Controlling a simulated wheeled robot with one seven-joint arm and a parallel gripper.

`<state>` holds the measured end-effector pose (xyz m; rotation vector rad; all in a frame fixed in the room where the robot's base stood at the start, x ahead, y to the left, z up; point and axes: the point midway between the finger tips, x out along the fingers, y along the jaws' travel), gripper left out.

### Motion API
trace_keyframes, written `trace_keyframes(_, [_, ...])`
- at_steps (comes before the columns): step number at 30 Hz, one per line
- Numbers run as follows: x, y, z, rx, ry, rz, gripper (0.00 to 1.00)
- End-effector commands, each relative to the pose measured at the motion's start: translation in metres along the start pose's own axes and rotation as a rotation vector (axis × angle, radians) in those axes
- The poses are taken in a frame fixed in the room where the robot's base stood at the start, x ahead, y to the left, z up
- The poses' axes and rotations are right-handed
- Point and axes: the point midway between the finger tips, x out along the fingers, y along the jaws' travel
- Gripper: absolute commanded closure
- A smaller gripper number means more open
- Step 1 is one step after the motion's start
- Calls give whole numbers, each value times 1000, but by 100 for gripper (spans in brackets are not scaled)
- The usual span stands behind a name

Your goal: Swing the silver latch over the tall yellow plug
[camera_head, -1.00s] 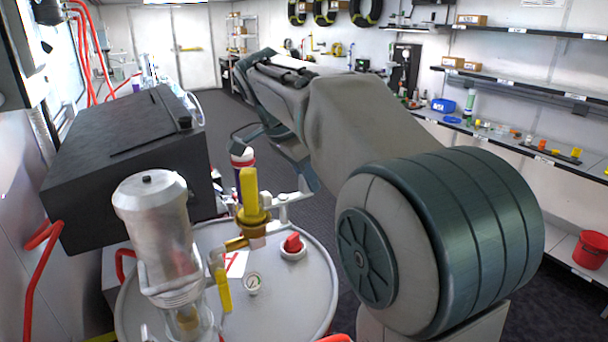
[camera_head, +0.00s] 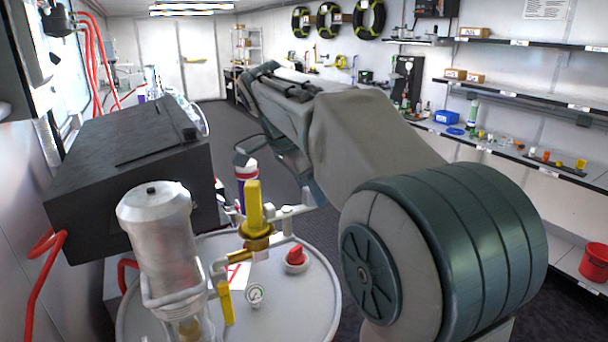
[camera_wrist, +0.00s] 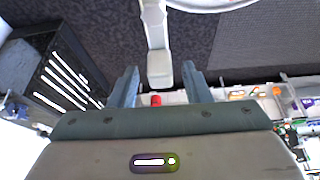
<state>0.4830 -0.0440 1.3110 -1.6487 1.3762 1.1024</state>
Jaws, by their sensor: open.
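The tall yellow plug (camera_head: 253,205) stands upright in a brass collar on top of the grey drum in the head view. The silver latch (camera_head: 296,211) is a pale metal bar to the right of the plug, swung away from it and not over its top. In the wrist view the latch (camera_wrist: 154,28) runs down from the top, its blocky end between my gripper's two fingers. My gripper (camera_wrist: 160,70) is open, with a gap on each side of the latch end. I cannot tell whether a finger touches it. In the head view my arm largely hides the gripper.
A red knob (camera_head: 296,255) and a gauge (camera_head: 255,294) sit on the drum (camera_head: 300,315). Shelves (camera_head: 530,95) line the right wall. Dark floor lies beyond the drum.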

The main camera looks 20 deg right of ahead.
Motion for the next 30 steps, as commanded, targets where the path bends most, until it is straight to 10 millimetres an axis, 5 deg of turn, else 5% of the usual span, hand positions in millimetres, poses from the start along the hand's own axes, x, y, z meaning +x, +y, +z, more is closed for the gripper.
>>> trace_keyframes(21, [-120, -1, 0, -2, 0, -4, 56])
trace_keyframes(30, [-136, 0, 0, 0, 0, -1, 56])
